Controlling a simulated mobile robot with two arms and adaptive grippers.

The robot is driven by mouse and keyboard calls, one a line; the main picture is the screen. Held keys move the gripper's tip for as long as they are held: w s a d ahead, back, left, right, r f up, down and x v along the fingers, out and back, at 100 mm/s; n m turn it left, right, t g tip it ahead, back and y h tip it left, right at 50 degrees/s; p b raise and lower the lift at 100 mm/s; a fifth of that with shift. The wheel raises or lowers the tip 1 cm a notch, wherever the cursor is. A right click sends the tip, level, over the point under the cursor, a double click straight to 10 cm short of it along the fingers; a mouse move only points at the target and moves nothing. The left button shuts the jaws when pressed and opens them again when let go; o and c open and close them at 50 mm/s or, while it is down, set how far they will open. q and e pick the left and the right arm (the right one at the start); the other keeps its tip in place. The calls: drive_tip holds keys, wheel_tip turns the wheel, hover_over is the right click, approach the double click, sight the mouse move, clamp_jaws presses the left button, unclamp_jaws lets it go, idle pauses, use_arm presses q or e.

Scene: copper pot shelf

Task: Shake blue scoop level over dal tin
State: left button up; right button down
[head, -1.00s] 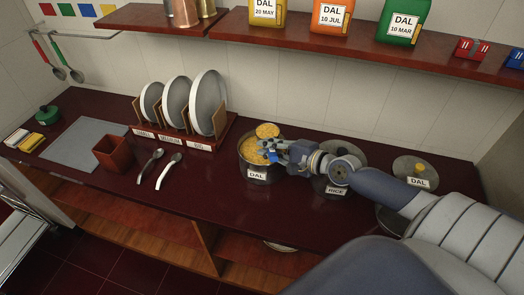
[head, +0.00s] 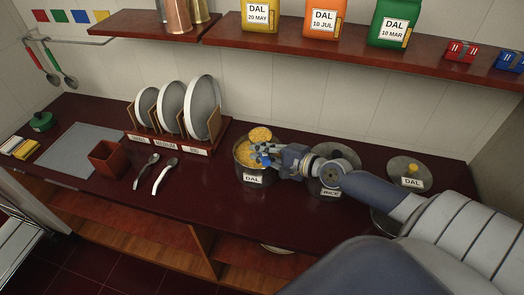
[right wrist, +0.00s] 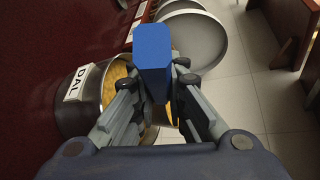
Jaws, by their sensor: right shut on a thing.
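The dal tin (head: 242,170) is an open steel pot with a DAL label, holding yellow dal. My right gripper (head: 264,154) is over its right side, shut on the blue scoop's handle (head: 266,161). A round patch of yellow dal (head: 260,134) shows at the tin's back rim, apparently the scoop's load; the scoop's bowl is mostly hidden, so I cannot tell its tilt. In the right wrist view the blue handle (right wrist: 153,50) stands between the fingers, with the dal tin (right wrist: 97,88) beside and below. My left gripper is not in view.
A RICE container (head: 331,192) is partly behind my right arm. A yellow-knobbed lid labelled DAL (head: 405,184) is farther right. A shelf (head: 330,52) with DAL packets hangs above.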

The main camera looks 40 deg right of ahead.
drive_tip(key=shift+s+d+f+b, duration=0.15)
drive_tip(key=shift+d+f+b, duration=0.05)
drive_tip(key=shift+b, duration=0.85)
drive_tip(key=shift+s+d+r, duration=0.1)
drive_tip(key=shift+s+d, duration=0.05)
drive_tip(key=shift+d, duration=0.1)
drive_tip(key=shift+r, duration=0.3)
drive_tip(key=shift+w+a+f, duration=0.2)
drive_tip(key=shift+a+f, duration=0.1)
drive_tip(key=shift+f, duration=0.15)
drive_tip(key=shift+s+d+r, duration=0.15)
drive_tip(key=shift+s+d, duration=0.05)
drive_tip(key=shift+d, duration=0.05)
drive_tip(key=shift+d+r, duration=0.1)
drive_tip(key=shift+r, duration=0.15)
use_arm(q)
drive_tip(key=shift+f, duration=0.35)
